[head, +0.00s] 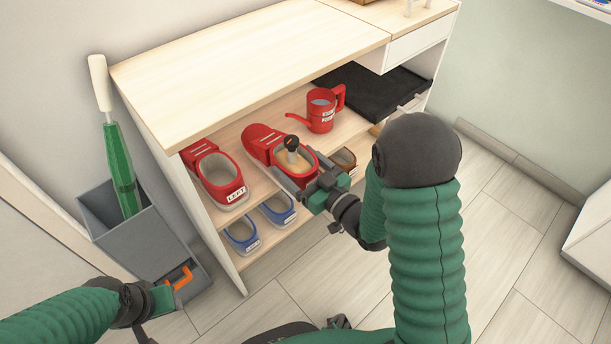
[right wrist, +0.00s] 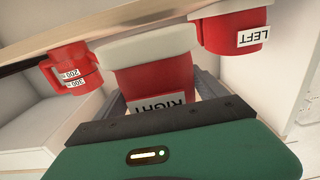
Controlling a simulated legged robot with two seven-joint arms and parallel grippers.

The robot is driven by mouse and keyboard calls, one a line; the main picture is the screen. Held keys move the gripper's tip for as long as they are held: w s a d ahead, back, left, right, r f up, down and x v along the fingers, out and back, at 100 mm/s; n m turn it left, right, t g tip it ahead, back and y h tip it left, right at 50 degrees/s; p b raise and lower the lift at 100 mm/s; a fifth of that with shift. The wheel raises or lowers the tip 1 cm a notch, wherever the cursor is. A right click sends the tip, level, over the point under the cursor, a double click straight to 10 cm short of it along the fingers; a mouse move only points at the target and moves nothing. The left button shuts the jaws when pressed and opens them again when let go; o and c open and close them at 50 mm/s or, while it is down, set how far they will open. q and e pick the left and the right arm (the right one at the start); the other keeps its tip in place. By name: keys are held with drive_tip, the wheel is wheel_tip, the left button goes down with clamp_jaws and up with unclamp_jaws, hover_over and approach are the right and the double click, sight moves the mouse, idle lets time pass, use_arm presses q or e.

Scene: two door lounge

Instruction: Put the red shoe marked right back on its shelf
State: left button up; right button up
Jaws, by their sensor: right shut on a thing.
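The red shoe marked RIGHT (head: 262,139) is at the upper shelf (head: 262,188) of the wooden unit, toe inward, heel at the front edge. A black-knobbed object (head: 292,144) stands in its opening. My right gripper (head: 308,174) is shut on its heel end; in the right wrist view the RIGHT label (right wrist: 168,104) shows between the fingers. I cannot tell whether the sole bears on the board. The red shoe marked LEFT (head: 215,175) stands to its left, apart. My left gripper (head: 163,298) is low at the left, its jaws unclear.
A red measuring jug (head: 321,112) stands right of the shoe, its spout pointing toward it. Blue shoes (head: 242,236) and a brown shoe (head: 344,159) are lower down. A black tray (head: 375,92) is at the right. A grey stand (head: 130,225) holds a green umbrella (head: 120,172); an orange object (head: 181,278) is near my left gripper.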

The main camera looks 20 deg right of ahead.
sight(276, 149)
drive_tip(key=shift+f+b+x, duration=0.25)
drive_tip(key=shift+f+x, duration=0.05)
drive_tip(key=shift+x, duration=1.1)
drive_tip(key=shift+f+b+x, duration=0.25)
drive_tip(key=shift+x, duration=1.2)
drive_tip(key=shift+f+b+x, duration=0.25)
drive_tip(key=shift+f+x, duration=0.05)
drive_tip(key=shift+x, duration=1.1)
drive_tip(key=o, duration=1.8)
drive_tip(key=shift+f, duration=0.15)
